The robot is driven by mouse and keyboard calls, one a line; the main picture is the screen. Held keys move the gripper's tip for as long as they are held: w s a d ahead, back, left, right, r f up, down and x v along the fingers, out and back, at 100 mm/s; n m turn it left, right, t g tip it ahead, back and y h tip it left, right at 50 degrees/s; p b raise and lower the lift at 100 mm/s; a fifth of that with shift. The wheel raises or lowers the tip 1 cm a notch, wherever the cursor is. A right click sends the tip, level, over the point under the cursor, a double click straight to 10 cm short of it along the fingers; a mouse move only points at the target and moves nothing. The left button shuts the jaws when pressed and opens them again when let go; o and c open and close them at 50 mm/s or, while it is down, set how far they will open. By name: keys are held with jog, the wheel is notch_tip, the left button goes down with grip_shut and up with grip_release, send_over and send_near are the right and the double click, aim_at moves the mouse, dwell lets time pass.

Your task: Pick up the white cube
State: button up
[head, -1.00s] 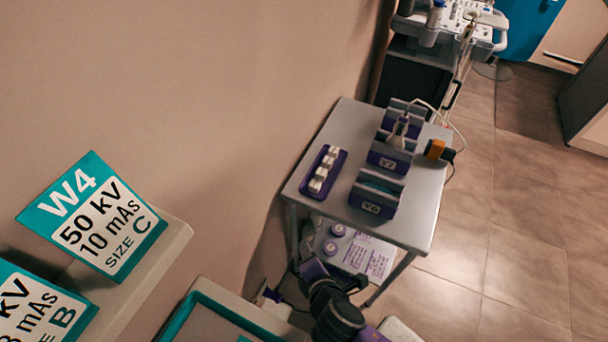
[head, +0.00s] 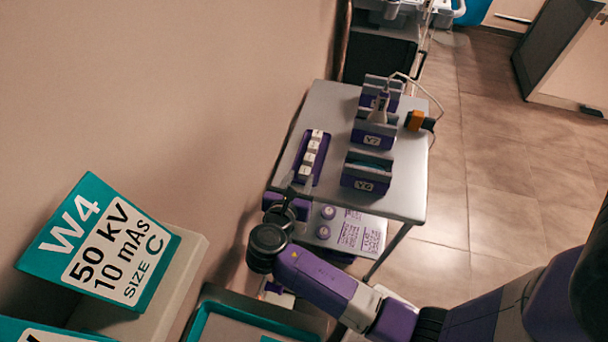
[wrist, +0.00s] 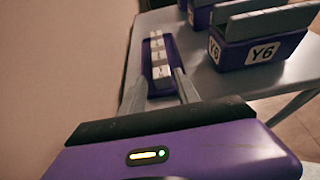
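Several white cubes (head: 309,157) stand in a row in a purple tray (head: 297,160) on the left side of a grey table. In the wrist view the white cubes (wrist: 160,58) and the tray (wrist: 153,86) lie beyond my gripper. My gripper (head: 297,185) is at the near end of the tray in the head view. Its two fingers are spread apart in the wrist view (wrist: 159,88), with no cube seen held between them. Whether the fingers are over or beside the nearest cube is hard to tell.
The grey table (head: 405,190) also bears purple holders marked Y6 (head: 366,172) and Y7 (head: 373,132), right of the tray, and an orange-and-black item (head: 418,121). A lower shelf (head: 345,230) holds purple-topped items. A wall borders the left.

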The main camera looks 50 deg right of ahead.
aim_at(303, 176)
jog(key=d+f+b, duration=0.2)
jog(key=shift+w+d+b, duration=0.3)
jog(key=shift+b, duration=0.1)
jog(key=shift+w+d+b, duration=0.25)
jog(key=shift+d+b, duration=0.15)
jog(key=shift+d, duration=0.2)
grip_shut()
